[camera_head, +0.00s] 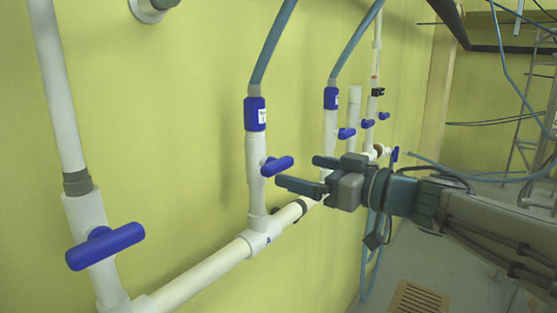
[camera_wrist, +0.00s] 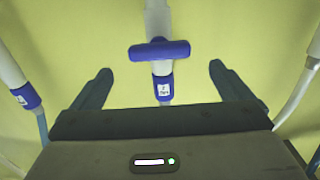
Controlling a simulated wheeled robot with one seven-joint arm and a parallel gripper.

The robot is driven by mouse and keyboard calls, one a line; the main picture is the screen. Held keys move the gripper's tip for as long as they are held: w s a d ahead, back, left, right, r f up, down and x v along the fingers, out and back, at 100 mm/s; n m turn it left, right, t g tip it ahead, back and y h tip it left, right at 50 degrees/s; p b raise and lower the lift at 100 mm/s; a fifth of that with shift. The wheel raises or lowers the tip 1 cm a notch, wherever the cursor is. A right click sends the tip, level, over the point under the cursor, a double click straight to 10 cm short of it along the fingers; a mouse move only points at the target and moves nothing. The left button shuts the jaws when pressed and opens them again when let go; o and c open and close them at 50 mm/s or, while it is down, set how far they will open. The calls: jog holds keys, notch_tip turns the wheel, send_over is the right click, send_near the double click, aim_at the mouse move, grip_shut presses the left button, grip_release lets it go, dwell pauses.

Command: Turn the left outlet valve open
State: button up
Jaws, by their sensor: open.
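A blue T-shaped valve handle (camera_head: 277,166) sits on a white vertical wall pipe with a blue labelled collar (camera_head: 255,114) above it. The handle lies crosswise to its pipe. My gripper (camera_head: 298,171) is open and empty just right of it. In the wrist view, a blue handle (camera_wrist: 160,50) lies crosswise between and beyond my spread fingertips (camera_wrist: 160,72), touching neither. A larger blue handle (camera_head: 105,246) stands crosswise on the nearest pipe at left. I cannot tell which handle is the left outlet valve.
A white horizontal pipe (camera_head: 210,268) runs along the yellow wall under the valves. More blue handles (camera_head: 346,133) sit behind my gripper. Teal hoses (camera_head: 272,45) rise from the collars. A ladder-like frame (camera_head: 535,110) stands far right. A floor grate (camera_head: 420,298) lies below.

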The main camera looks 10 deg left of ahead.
aim_at(283, 165)
jog(key=p+x, duration=0.1)
jog(key=x, duration=0.6)
jog(key=shift+a, duration=0.1)
jog(key=c, duration=1)
